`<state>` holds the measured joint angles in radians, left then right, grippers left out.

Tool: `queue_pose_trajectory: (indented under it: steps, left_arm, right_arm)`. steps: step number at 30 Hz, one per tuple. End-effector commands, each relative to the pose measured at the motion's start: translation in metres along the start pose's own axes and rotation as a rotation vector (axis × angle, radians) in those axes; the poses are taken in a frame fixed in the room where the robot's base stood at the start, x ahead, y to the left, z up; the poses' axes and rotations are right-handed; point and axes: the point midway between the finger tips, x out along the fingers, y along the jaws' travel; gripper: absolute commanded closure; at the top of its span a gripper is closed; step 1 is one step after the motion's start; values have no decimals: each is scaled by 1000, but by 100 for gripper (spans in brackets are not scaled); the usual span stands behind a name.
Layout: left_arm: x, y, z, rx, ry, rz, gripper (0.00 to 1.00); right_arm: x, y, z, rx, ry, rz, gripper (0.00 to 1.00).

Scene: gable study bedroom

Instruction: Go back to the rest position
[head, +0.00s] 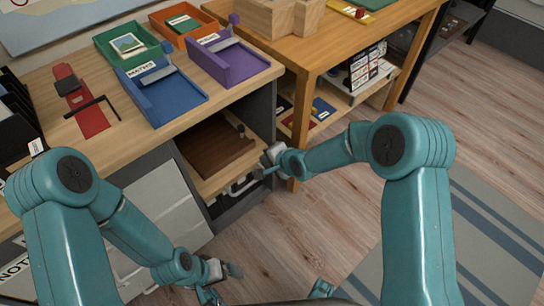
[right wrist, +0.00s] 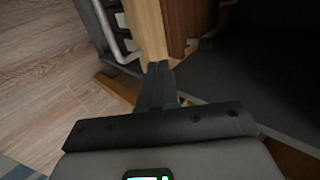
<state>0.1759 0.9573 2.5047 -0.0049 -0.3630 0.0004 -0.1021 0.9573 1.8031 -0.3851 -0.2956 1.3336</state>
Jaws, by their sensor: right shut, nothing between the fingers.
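My right gripper (head: 268,166) is in the middle of the head view, beside the front of the open drawer (head: 198,183) under the desk. In the right wrist view its fingers (right wrist: 160,70) are together with nothing between them. They point at a light wooden edge, and I cannot tell whether they touch it. My left gripper (head: 230,271) hangs low over the floor in front of the white cabinet front. It is small in the picture, and I cannot tell whether its fingers are apart.
The wooden desk (head: 45,95) carries a blue tray (head: 180,107), a purple tray (head: 232,70), a green tray (head: 105,40) and an orange tray (head: 175,16). A wooden table (head: 365,33) with a lower shelf stands to the right. The wooden floor (head: 310,225) is clear; a striped rug (head: 490,240) lies at right.

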Motion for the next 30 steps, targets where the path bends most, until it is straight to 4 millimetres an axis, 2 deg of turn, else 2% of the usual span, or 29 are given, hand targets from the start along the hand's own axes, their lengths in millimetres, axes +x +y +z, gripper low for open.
queue_pose_trajectory:
  steps: [1,4,10,13,14,17,18,21,24,27,30]
  left_arm:
    - [-4,2,0,0,0,0,0]
    - [-6,2,0,0,0,0,0]
    - [-6,2,0,0,0,0,0]
    - [-6,2,0,0,0,0,0]
    - [-6,2,0,0,0,0,0]
    - [-6,2,0,0,0,0,0]
    - [-6,2,0,0,0,0,0]
    - [-6,2,0,0,0,0,0]
    - [-6,2,0,0,0,0,0]
    - [-6,2,0,0,0,0,0]
    - [-6,2,0,0,0,0,0]
  right_arm:
    - [-10,-2,0,1,0,1,100]
    - [-19,-1,0,1,1,0,100]
    - [-25,2,-1,2,2,0,100]
    - [-26,16,-15,31,17,16,100]
    - [-27,28,-19,49,19,34,100]
    - [-36,90,-11,144,-2,143,100]
    - [-44,121,-2,157,-19,200,100]
    - [-72,190,31,90,-91,339,100]
    - [-104,238,66,-51,-192,437,100]
    - [-128,263,92,-208,-287,484,100]
    - [-145,276,108,-366,-366,498,100]
